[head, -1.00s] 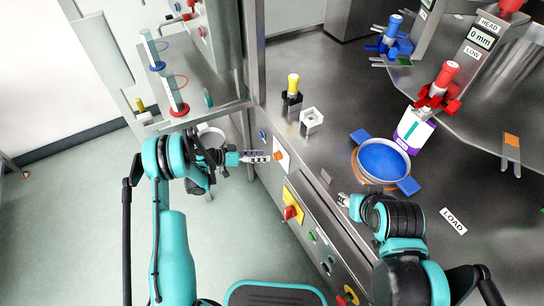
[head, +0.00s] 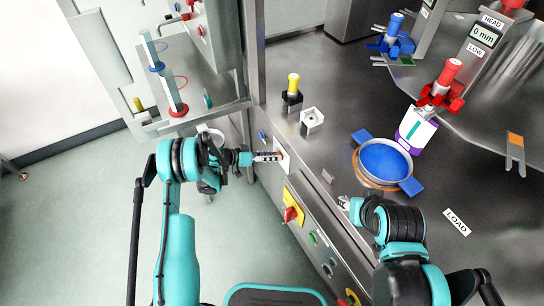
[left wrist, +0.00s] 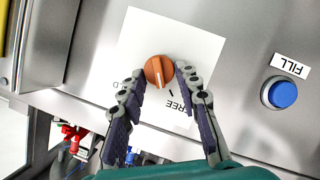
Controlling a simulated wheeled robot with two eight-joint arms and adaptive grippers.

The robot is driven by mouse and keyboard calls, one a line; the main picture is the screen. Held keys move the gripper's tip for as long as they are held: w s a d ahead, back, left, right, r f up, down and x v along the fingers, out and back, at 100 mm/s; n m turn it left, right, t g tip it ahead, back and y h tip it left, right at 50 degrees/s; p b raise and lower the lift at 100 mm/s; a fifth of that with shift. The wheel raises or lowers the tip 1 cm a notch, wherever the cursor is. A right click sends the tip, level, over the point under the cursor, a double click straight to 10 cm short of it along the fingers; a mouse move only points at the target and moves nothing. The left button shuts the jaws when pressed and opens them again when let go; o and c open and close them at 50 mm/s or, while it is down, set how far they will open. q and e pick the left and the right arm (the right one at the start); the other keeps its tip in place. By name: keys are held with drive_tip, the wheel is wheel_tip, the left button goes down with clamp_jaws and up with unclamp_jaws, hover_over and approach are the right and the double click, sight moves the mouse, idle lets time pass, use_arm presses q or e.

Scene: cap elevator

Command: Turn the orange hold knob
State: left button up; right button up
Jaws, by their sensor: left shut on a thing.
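The orange hold knob (left wrist: 156,68) sits on a white square plate (left wrist: 146,35) in the left wrist view. Its pale pointer line points down in that view, between the partly covered lettering at the left and the word FREE. My left gripper (left wrist: 160,73) is shut on the knob, one fingertip on either side. In the head view my left gripper (head: 280,156) reaches the plate on the front panel and mostly hides the knob. My right gripper (head: 342,202) is at the counter's front edge, away from the knob; its jaws are too small to read.
A blue FILL button (left wrist: 281,93) is beside the plate. A red knob on a yellow plate (head: 294,206) is lower along the panel. A blue round dish (head: 384,162), a white block (head: 312,120) and a yellow-topped part (head: 293,86) stand on the counter.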

use_arm(q)
drive_tip(key=shift+w+a+f+n+g+h, duration=0.1)
drive_tip(key=shift+n+g+h, duration=0.2)
drive_tip(key=shift+n, duration=0.25)
drive_tip(key=shift+w+n+g+h, duration=0.1)
drive_tip(key=shift+n+g+h, duration=0.15)
drive_tip(key=shift+n, duration=0.3)
drive_tip(key=o, duration=1.1)
drive_tip(key=shift+o, duration=0.2)
drive_tip(key=v, duration=1.2)
drive_tip(key=shift+s, duration=0.1)
